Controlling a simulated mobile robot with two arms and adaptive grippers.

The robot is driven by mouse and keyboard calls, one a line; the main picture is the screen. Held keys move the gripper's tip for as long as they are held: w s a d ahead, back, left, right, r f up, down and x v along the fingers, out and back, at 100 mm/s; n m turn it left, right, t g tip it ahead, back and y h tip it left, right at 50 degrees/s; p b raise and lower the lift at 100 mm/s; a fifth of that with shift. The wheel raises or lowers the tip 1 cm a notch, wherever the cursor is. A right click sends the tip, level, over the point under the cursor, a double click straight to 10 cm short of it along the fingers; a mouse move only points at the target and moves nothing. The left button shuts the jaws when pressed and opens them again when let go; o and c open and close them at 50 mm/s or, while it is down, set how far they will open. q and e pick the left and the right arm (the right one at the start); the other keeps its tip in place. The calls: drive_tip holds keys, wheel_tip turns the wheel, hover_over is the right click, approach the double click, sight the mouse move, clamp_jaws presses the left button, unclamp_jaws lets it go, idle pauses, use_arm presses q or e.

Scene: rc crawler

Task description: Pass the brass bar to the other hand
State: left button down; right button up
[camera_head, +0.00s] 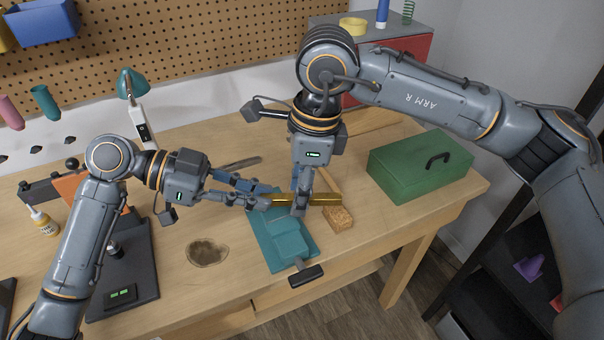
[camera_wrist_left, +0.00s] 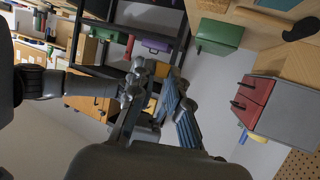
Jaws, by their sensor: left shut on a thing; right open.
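The brass bar (camera_head: 322,199) is a thin gold bar held level above the workbench in the head view. My left gripper (camera_head: 266,200) comes in from the left and is shut on the bar's left end. My right gripper (camera_head: 301,206) points down from above at the middle part of the bar. Its fingers are open and overlap the bar in the picture; whether they touch it is hard to tell. The left wrist view shows gripper fingers with blue pads (camera_wrist_left: 178,108), but the bar is not clear there.
A green toolbox (camera_head: 418,166) is at the right. A dark stain (camera_head: 207,252) lies left of the vise. A red and grey cabinet (camera_head: 410,52) stands behind.

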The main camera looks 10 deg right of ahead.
clamp_jaws()
use_arm(q)
drive_tip(key=c, duration=1.2)
unclamp_jaws()
